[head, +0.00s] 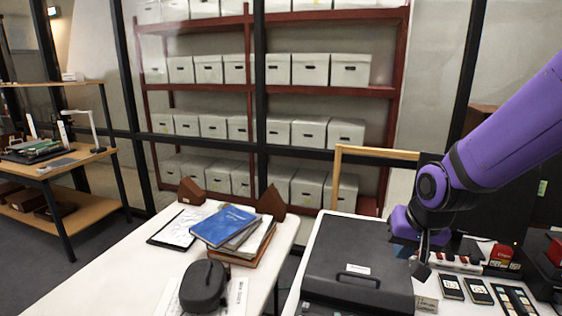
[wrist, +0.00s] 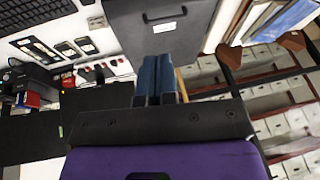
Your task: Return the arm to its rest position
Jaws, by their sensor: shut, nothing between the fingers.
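My purple arm reaches in from the right in the head view. Its gripper (head: 420,266) points down at the right edge of a dark grey archival box (head: 350,240), seemingly above or beside it; I cannot tell the exact gap. In the wrist view, the two blue fingers of my gripper (wrist: 157,80) are together with nothing between them. The same box, with its handle and white label, fills the top middle of the wrist view (wrist: 190,35).
A white table (head: 120,270) holds a blue book (head: 224,226), papers and a black case (head: 203,287). Small devices (head: 465,290) and red items (head: 502,255) lie right of the box. Shelves of pale boxes (head: 310,70) stand behind black-framed glass. A wooden bench (head: 75,160) stands left.

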